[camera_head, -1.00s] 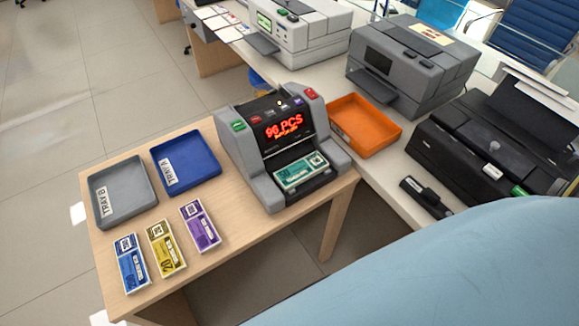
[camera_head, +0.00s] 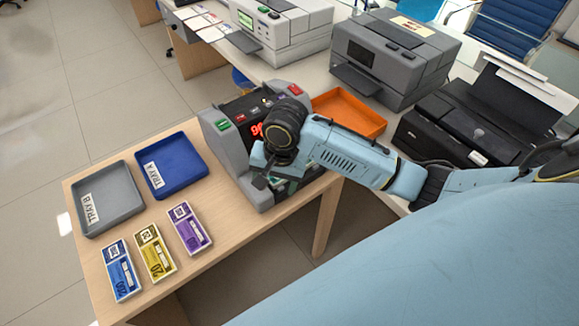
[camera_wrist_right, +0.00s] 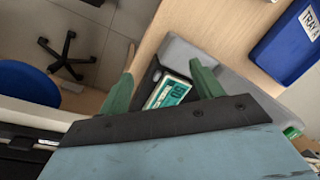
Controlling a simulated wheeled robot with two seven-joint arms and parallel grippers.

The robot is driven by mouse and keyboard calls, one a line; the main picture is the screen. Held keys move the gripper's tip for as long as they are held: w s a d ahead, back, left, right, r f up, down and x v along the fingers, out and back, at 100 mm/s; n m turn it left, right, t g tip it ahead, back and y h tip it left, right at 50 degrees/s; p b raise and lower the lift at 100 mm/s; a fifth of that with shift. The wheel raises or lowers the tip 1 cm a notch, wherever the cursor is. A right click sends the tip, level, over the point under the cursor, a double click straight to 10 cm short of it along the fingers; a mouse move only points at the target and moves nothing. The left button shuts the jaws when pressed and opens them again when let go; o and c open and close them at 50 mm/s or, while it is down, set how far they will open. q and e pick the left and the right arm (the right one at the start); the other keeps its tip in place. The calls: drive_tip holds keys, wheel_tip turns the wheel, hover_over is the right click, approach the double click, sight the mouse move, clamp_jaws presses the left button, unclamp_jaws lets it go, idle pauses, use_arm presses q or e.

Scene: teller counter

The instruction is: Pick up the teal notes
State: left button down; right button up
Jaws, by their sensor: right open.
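The teal notes (camera_wrist_right: 170,93) lie in the front slot of the grey counting machine (camera_head: 222,150). In the head view my right arm covers most of them. My right gripper (camera_head: 262,178) is over the front of the machine, pointing down. In the right wrist view its two green fingers (camera_wrist_right: 160,85) are spread apart, with the teal notes showing between and beyond them. Nothing is held. Whether the fingers touch the notes cannot be told. My left gripper is in neither view.
A grey tray B (camera_head: 128,222) and a blue tray A (camera_head: 190,184) stand left of the machine. Blue (camera_head: 121,270), yellow (camera_head: 155,252) and purple notes (camera_head: 189,229) lie in front of them. An orange tray (camera_head: 372,127) and a black printer (camera_head: 440,142) are to the right.

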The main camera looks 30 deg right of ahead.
drive_tip(key=w+d+r+m+g+h, duration=0.1)
drive_tip(key=w+d+r+m, duration=0.6)
drive_tip(key=d+m, duration=0.15)
drive_tip(key=f, duration=0.2)
drive_tip(key=f+b, duration=0.1)
drive_tip(key=f, duration=0.5)
drive_tip(key=shift+w+d+f+b, duration=0.15)
drive_tip(key=shift+w+d+b, duration=0.1)
drive_tip(key=shift+b, duration=0.05)
wheel_tip(320, 180, down, 5)
drive_tip(key=shift+a+f+b, duration=0.1)
drive_tip(key=shift+f+b, duration=0.05)
drive_tip(key=shift+b, duration=0.5)
drive_tip(key=c, duration=0.9)
